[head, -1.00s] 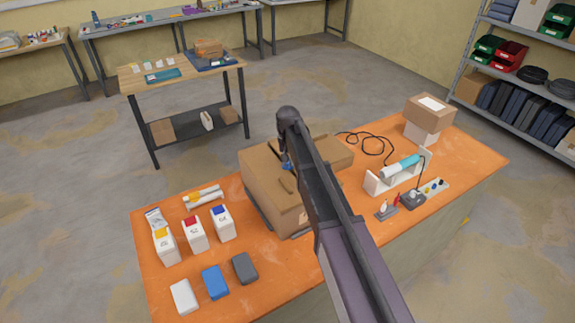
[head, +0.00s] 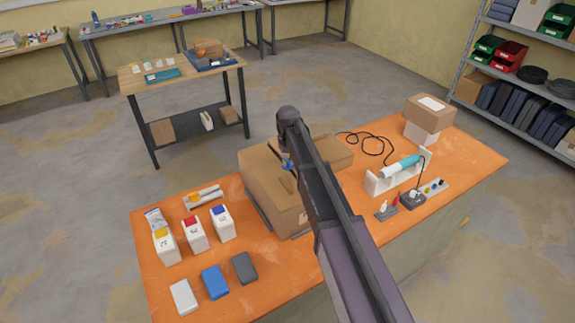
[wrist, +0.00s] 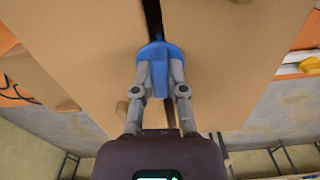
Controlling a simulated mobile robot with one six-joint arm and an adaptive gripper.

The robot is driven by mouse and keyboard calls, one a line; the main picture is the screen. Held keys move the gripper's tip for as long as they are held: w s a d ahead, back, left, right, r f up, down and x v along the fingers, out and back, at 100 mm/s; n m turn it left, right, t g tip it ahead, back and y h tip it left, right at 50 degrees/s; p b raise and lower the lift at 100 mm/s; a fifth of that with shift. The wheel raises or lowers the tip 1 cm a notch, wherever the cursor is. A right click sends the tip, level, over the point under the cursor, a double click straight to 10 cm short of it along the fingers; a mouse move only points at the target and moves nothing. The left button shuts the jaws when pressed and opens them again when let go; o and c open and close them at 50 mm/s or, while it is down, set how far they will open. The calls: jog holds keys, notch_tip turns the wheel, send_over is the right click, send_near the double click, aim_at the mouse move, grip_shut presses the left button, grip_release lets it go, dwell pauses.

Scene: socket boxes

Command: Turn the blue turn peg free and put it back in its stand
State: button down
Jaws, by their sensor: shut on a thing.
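The blue turn peg (wrist: 158,52) sits at the dark slot in the top of a large cardboard box (wrist: 215,50). My gripper (wrist: 160,70) is shut on the peg, with one finger on each side of it. In the head view the box (head: 262,178) stands mid-table, and a bit of blue (head: 288,164) shows on its top beside my arm. The peg's lower end is hidden. A light strip with small coloured knobs (head: 435,187) lies at the right of the table; I cannot tell whether it is the peg's stand.
A teal cylinder (head: 401,166) rests in a white cradle (head: 374,184) at the right. White cartons (head: 196,236) and coloured blocks (head: 214,282) occupy the left of the orange table. Stacked boxes (head: 429,112) stand at the back right. My arm hides part of the table's middle.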

jog(key=shift+n, duration=0.6)
jog(key=c, duration=0.6)
grip_release()
jog(key=shift+a, duration=0.1)
